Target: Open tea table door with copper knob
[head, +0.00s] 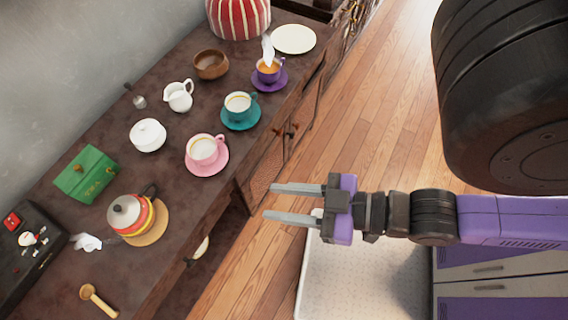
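The dark wooden tea table (75,197) runs diagonally from lower left to upper right. Its front side holds a door with a woven panel (265,170), seen steeply from above, which looks shut. Two small knobs sit close together near the top of the front: one brownish (292,125) and one darker (281,132). Which of them is copper is hard to tell at this size. My gripper (270,202) is open and empty, its two parallel fingers pointing left toward the table front. It is apart from the knobs, below them in the picture.
Pink (206,156), teal (240,110) and purple (269,74) cups on saucers stand near the table's front edge. A striped teapot (131,214) stands on a round wooden coaster at lower left. Wooden floor (368,120) lies free in front of the table.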

